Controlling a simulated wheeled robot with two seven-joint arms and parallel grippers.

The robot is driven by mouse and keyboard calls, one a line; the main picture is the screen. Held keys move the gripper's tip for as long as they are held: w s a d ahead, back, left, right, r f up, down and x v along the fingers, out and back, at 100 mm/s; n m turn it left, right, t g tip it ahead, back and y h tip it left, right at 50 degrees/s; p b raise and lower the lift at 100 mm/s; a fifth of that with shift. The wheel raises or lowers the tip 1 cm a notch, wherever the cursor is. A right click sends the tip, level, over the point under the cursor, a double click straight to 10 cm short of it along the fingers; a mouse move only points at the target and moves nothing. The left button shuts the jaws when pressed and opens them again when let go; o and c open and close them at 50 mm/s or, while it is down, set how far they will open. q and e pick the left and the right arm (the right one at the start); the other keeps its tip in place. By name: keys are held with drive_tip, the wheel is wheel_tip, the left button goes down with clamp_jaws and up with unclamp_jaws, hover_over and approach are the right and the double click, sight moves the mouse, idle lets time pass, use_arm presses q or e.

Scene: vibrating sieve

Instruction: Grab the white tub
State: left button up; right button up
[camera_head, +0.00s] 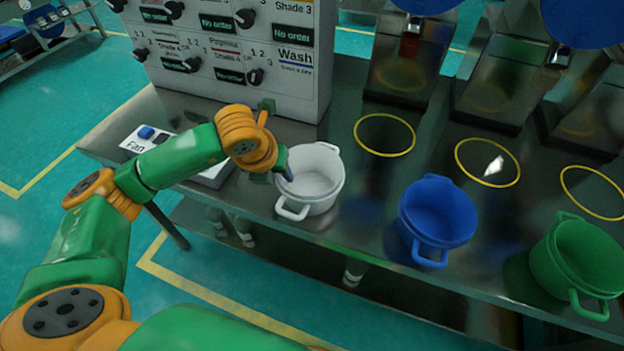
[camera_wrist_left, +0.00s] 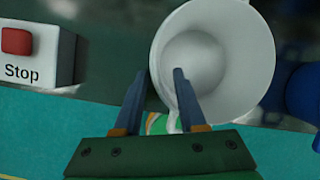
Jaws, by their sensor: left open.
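The white tub (camera_head: 322,188) stands upright on the metal table, with a handle toward the front and another at the back. It also shows in the left wrist view (camera_wrist_left: 235,55), seen from above and empty. My left gripper (camera_head: 284,165) is at the tub's left rim in the head view. In the left wrist view my left gripper (camera_wrist_left: 158,85) is open. Its right finger overlaps the tub's rim and its left finger is outside the tub. I cannot tell whether either finger touches the tub. My right gripper is not in view.
A blue tub (camera_head: 437,215) and a green tub (camera_head: 580,260) stand to the right. Yellow rings (camera_head: 384,116) mark the table behind them. A control panel (camera_head: 235,50) stands at the back left. A box with a red stop button (camera_wrist_left: 17,40) is left of the gripper.

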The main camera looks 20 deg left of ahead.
sight(287, 184)
use_arm(q)
drive_tip(key=x, duration=0.3)
drive_tip(key=shift+w+f, duration=0.15)
drive_tip(key=shift+w, duration=0.15)
drive_tip(key=shift+s, duration=0.15)
clamp_jaws()
idle(0.8)
